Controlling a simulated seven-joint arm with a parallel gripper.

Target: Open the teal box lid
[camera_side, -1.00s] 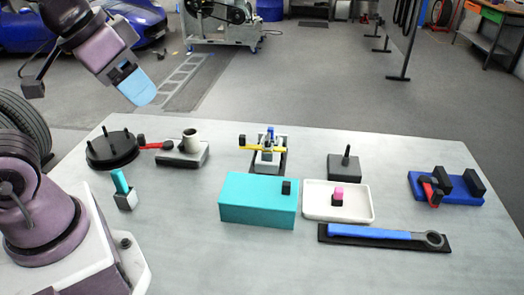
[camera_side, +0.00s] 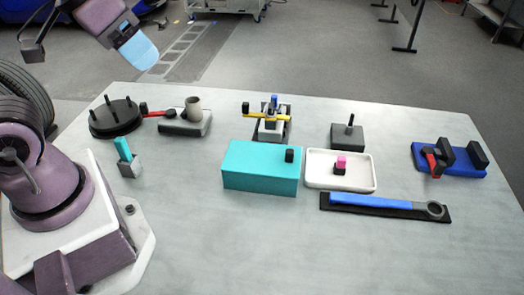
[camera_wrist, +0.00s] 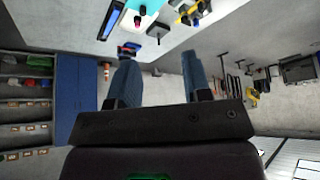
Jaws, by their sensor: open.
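The teal box (camera_side: 255,172) sits on the grey table near its middle in the side view. Its teal lid is on top and looks closed, with a black knob (camera_side: 289,155) near its right end. My gripper (camera_side: 140,52) is high at the upper left of the side view, well away from the box, with pale blue fingers. In the wrist view my gripper (camera_wrist: 158,58) has its two fingers apart, with nothing between them.
A white tray (camera_side: 312,182) with a pink-topped block stands right beside the box. A blue wrench (camera_side: 370,201) lies in front of the tray. A yellow-handled fixture (camera_side: 270,122) stands behind the box. The table in front of the box is clear.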

